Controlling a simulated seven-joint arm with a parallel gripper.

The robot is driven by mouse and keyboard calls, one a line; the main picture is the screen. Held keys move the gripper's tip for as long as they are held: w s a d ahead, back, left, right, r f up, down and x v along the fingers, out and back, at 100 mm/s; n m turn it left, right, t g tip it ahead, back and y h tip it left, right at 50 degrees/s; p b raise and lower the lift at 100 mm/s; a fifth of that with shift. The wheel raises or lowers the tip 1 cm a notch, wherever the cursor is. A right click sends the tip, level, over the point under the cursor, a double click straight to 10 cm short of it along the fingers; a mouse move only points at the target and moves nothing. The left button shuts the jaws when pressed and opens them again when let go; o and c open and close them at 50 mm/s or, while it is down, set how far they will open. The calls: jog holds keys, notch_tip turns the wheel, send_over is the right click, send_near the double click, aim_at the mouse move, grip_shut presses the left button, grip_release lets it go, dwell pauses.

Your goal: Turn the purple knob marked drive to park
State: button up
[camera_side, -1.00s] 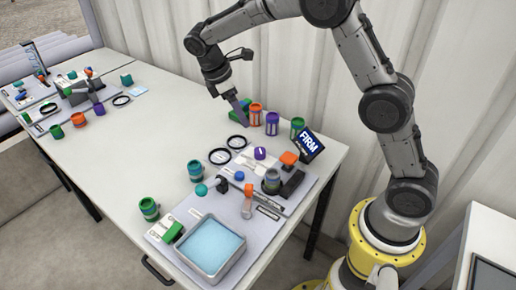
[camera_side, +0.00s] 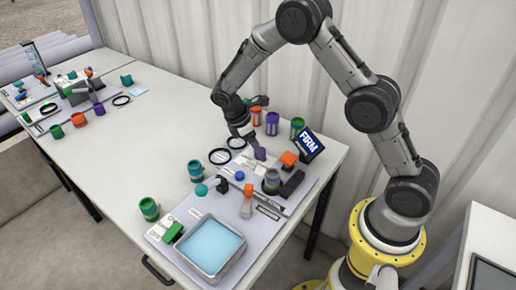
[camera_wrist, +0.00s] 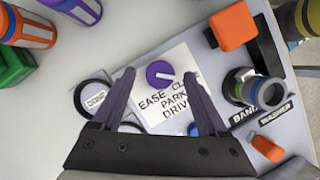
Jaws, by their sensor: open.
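The purple knob (camera_wrist: 158,74) sits on a white card (camera_wrist: 178,58) printed with lettering; "PARK" and "DRIVE" can be read, other words are partly covered. A light mark runs toward the right side of the knob in the wrist view. My gripper (camera_wrist: 160,76) is open, with one finger to the left of the knob and one to the right, and nothing is held. How far above the knob the fingertips are cannot be told. In the side view my gripper (camera_side: 259,152) is low over the knob's place and hides the knob.
An orange block (camera_wrist: 233,26) and a banded dark fitting (camera_wrist: 247,86) stand right of the card. Black rings (camera_side: 219,156) lie left of it.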

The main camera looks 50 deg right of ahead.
jog(key=shift+s+d+f, duration=0.15)
jog(key=shift+f, duration=0.3)
grip_shut()
dwell(0.3)
jog(key=m, duration=0.2)
jog(key=m+g+y, duration=0.1)
jog(key=m, duration=0.2)
jog(key=shift+d+r+y, duration=0.1)
jog(key=shift+y, duration=0.2)
jog(key=shift+w+d+m+g+y, duration=0.15)
jog(key=shift+m+y, duration=0.25)
jog(key=shift+m, duration=0.8)
jog(key=shift+w+a+m+g+y, duration=0.1)
jog(key=shift+m+g+y, duration=0.25)
jog(key=shift+m, duration=0.85)
